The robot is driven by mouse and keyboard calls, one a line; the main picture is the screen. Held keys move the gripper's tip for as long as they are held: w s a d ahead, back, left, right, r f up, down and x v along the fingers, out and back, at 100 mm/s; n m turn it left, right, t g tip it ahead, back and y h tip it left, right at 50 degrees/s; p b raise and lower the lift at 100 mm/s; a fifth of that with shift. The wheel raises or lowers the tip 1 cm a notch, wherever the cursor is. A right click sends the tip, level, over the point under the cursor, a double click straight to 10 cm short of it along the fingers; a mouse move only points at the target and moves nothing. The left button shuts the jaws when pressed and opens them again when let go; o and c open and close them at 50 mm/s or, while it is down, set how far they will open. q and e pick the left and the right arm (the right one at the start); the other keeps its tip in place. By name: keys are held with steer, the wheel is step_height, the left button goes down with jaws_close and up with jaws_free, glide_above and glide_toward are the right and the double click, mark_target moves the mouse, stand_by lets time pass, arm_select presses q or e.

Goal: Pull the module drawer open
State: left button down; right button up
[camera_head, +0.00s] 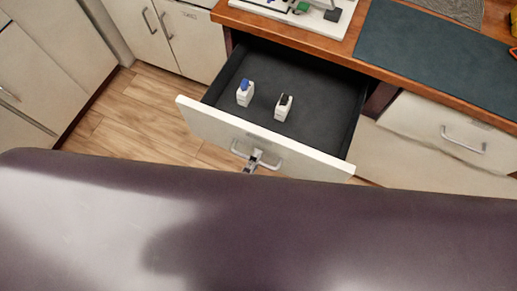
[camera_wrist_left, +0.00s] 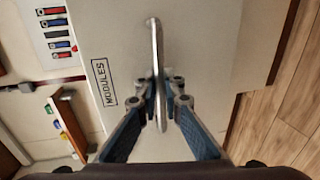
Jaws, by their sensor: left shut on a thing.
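The module drawer (camera_head: 330,163) stands pulled well out from under the wooden counter, its dark interior showing. Its front panel carries a MODULES label (camera_wrist_left: 99,82), seen in the left wrist view. My left gripper (camera_head: 256,162) is at the metal bar handle (camera_head: 238,150) on the front panel. In the left wrist view its fingers (camera_wrist_left: 160,101) are shut on the handle (camera_wrist_left: 155,45), one on each side. Two small white modules stand inside the drawer, one with a blue top (camera_head: 244,95) and one with a dark top (camera_head: 283,108). My right gripper is not in view.
A wooden counter (camera_head: 375,68) with a dark mat (camera_head: 430,45) and a white board (camera_head: 335,22) is above the drawer. A closed drawer (camera_head: 440,125) is to the right. White cabinets (camera_head: 185,40) and open wooden floor (camera_head: 125,125) are to the left.

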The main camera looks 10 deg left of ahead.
arm_select(q)
steer(key=shift+s, duration=0.3)
steer(key=c, duration=2.3)
jaws_free()
steer(key=shift+c, duration=0.2)
steer(key=shift+s+a, duration=0.1)
steer(key=v, duration=1.1)
steer(key=shift+s, duration=0.4)
steer(key=shift+a, duration=0.1)
